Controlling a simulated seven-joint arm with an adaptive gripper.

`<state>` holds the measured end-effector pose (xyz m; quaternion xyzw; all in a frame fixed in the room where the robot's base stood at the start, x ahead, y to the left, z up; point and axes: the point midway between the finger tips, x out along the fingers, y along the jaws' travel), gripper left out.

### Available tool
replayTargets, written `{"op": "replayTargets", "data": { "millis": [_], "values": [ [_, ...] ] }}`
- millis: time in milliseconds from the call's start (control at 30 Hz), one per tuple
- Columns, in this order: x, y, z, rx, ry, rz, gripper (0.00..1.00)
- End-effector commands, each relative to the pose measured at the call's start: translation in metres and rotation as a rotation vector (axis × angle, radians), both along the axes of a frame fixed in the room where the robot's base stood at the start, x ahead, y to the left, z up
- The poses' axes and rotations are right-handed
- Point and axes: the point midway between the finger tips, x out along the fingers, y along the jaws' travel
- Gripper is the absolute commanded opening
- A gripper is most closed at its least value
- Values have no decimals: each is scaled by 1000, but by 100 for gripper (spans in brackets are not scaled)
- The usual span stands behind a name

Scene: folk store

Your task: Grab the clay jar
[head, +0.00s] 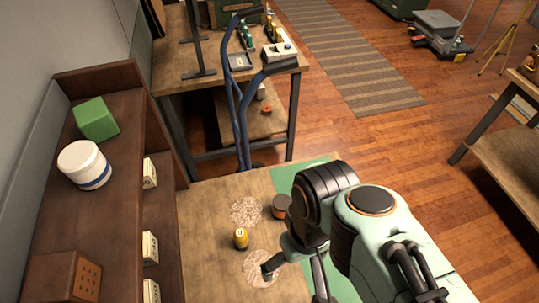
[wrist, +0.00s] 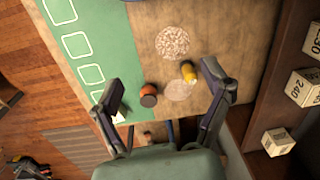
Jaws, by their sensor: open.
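The clay jar (head: 282,206), small, round and reddish-brown, stands at the edge of the green mat on the table in the head view, partly beside my arm. In the wrist view the jar (wrist: 148,95) looks orange with a dark end and appears between my fingers, closer to the left one. My gripper (wrist: 163,78) is open and empty, with its fingers wide apart. In the head view my gripper (head: 292,276) is partly hidden by my arm, lower in the picture than the jar.
A yellow bottle (head: 240,238) stands between two pale lacy mats (head: 246,211) on the table; in the wrist view the bottle (wrist: 189,71) is near the right finger. The green mat (head: 290,174) is flat. A brown shelf (head: 120,130) at left holds a white jar (head: 84,165) and a green block (head: 96,119).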

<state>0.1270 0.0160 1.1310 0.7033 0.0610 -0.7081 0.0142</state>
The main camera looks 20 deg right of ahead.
Motion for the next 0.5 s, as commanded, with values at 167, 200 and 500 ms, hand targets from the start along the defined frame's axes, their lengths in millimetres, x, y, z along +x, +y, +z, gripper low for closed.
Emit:
{"op": "replayTargets", "data": {
  "millis": [167,200,500],
  "values": [
    [0,0,0,0,0,0,86],
    [0,0,0,0,0,0,86],
    [15,1,2,6,-71,-51,86]
  ]
}}
